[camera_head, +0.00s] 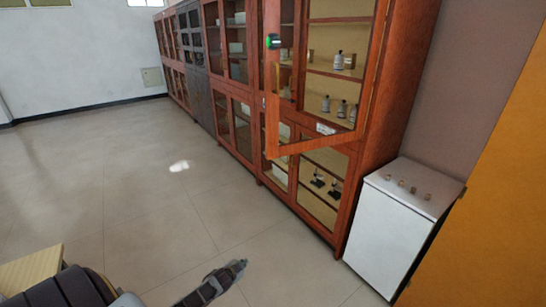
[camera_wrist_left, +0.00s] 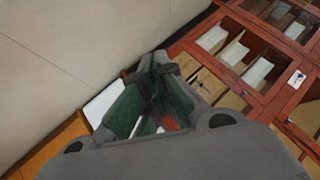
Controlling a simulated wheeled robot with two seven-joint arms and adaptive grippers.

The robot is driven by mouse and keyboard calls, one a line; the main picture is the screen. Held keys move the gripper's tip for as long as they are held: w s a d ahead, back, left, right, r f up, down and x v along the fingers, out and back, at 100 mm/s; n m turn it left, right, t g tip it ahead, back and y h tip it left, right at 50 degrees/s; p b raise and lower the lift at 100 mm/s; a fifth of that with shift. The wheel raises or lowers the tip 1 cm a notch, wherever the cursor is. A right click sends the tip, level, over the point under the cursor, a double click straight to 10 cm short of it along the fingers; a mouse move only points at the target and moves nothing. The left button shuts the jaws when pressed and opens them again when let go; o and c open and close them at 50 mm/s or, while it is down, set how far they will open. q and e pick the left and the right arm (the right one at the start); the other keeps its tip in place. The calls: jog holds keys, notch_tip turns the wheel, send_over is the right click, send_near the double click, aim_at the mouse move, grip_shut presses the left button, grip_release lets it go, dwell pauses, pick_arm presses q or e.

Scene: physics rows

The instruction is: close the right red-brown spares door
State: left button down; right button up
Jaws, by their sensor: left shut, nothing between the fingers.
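The red-brown door (camera_head: 272,135) is the glazed upper right door of the red-brown cabinet. It stands open, swung out toward the room, with its free edge at the left. A dark piece with a green light (camera_head: 274,41) sits on that free edge. My left gripper (camera_head: 240,265) is low in front of the cabinet, well apart from the door, shut and empty. In the left wrist view, my left gripper's fingers (camera_wrist_left: 160,62) meet in front of the camera, and red-brown cabinet doors (camera_wrist_left: 262,100) show at the right. My right gripper is in neither view.
Bottles (camera_head: 338,61) stand on the shelves behind the open door. A low white cabinet (camera_head: 390,237) with small items on top stands right of the red-brown cabinet. An orange panel (camera_head: 490,200) fills the right edge. The tiled floor (camera_head: 150,190) is clear at the left.

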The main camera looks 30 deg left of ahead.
pick_arm(q)
jog(key=w+d+r+m+t, duration=0.15)
jog(key=w+r, duration=0.35)
jog(key=r, duration=0.6)
jog(key=w+d+r+m+t, duration=0.1)
jog(key=w+r+m+t, duration=0.15)
jog(key=w+r, duration=0.65)
jog(key=s+d+r+m+t, duration=0.1)
jog(key=r+m, duration=0.1)
jog(key=r, duration=0.7)
jog(key=s+d+r+m+t, duration=0.1)
jog(key=d+r+m, duration=0.1)
jog(key=r, duration=0.7)
jog(key=s+d+r+m+t+y, duration=0.1)
jog(key=d+r+m+t, duration=0.1)
jog(key=r, duration=0.6)
jog(key=shift+r+m, duration=0.3)
jog(key=shift+r, duration=0.1)
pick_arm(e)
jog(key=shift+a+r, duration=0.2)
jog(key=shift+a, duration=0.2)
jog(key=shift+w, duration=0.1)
pick_arm(q)
jog(key=shift+w, duration=0.15)
